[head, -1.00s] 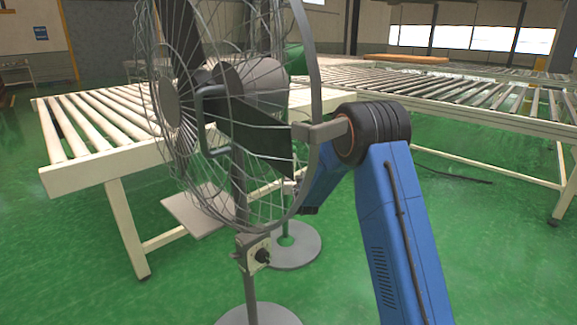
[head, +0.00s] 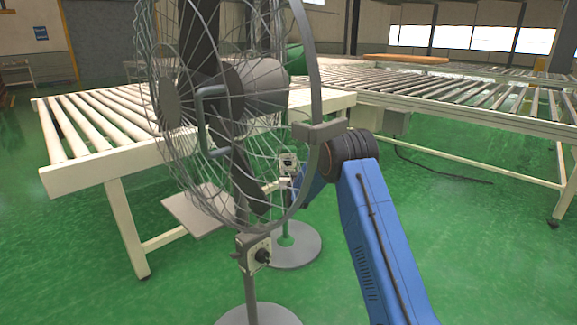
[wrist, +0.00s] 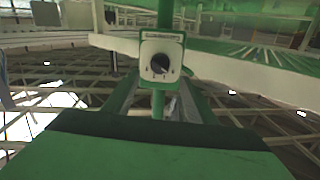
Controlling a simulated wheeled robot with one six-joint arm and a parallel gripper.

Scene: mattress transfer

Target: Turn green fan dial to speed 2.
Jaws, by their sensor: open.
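The green fan's control box (wrist: 161,56) is a pale plate on a green pole in the wrist view, with a round black dial (wrist: 160,66) on it. A small light mark shows on the dial, but I cannot read its setting. My gripper (wrist: 160,88) is open, its fingers reaching up on either side of the pole below the dial, apparently empty. In the head view the green fan (head: 294,60) stands behind a grey fan. Its box (head: 288,162) shows through the grey cage, and the end of my arm is just below it, partly hidden.
The grey fan (head: 254,92), with its own dial box (head: 256,253), stands in front, its wire cage close to my arm. Roller conveyors (head: 95,168) stand behind at left and right. Green floor is open at the lower left.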

